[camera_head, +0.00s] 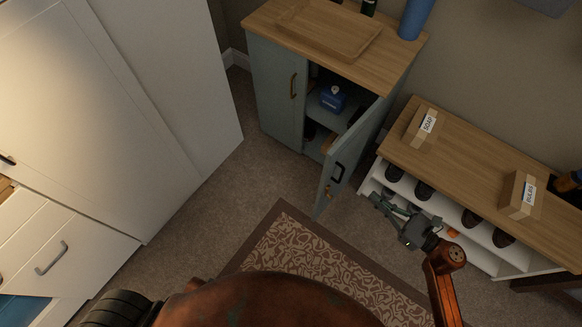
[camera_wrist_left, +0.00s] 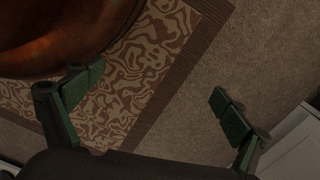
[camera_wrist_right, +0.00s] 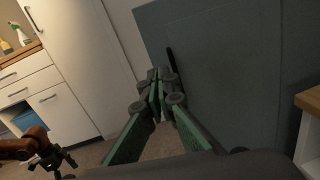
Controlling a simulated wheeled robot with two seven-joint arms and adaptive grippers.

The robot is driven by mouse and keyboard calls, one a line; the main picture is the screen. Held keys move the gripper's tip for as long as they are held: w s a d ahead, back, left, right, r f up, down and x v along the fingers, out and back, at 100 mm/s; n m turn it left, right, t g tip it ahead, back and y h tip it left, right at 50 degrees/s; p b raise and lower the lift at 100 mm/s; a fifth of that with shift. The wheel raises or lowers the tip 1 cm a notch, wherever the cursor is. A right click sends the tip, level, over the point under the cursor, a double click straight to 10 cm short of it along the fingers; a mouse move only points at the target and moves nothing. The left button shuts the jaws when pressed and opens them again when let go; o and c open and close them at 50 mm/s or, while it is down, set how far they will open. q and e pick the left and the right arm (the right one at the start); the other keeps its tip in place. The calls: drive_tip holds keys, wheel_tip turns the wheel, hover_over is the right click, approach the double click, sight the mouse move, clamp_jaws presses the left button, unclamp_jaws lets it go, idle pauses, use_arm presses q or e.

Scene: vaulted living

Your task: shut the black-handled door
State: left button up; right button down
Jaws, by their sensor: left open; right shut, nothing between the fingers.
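The black-handled door (camera_head: 351,150) is the right-hand door of a grey-blue cabinet (camera_head: 270,88). It stands wide open, swung out toward me, with its black handle (camera_head: 337,172) on the outer face. My right gripper (camera_head: 380,201) is shut and empty, to the right of the door on its outer side, apart from it in the head view. In the right wrist view the shut fingertips (camera_wrist_right: 156,82) point toward the door panel (camera_wrist_right: 225,75), near the black handle (camera_wrist_right: 171,60). My left gripper (camera_wrist_left: 157,86) is open and empty above the floor; the head view does not show it.
The cabinet's brass-handled left door (camera_head: 282,92) is shut. A blue box (camera_head: 333,98) stands inside. A tray (camera_head: 331,29) lies on top. A low shoe shelf (camera_head: 455,150) with boxes stands close at right. A patterned rug (camera_head: 310,250) lies in front; white units (camera_head: 50,235) stand left.

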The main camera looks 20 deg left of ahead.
use_arm(q)
drive_tip(key=shift+o, duration=0.3)
drive_tip(key=shift+s+a+r, duration=0.1)
use_arm(e)
drive_tip(key=n, duration=0.1)
drive_tip(key=b, duration=0.3)
approach(332, 165)
drive_tip(key=x, duration=0.6)
drive_tip(key=shift+w+f, duration=0.15)
drive_tip(key=shift+f, duration=0.25)
use_arm(q)
wheel_tip(332, 165, up, 8)
drive_tip(key=w+d, duration=0.1)
drive_tip(key=w, duration=0.1)
drive_tip(key=shift+d+f, duration=0.2)
drive_tip(key=shift+d, duration=0.1)
use_arm(e)
drive_tip(key=shift+w+a, duration=0.15)
drive_tip(key=shift+a, duration=0.15)
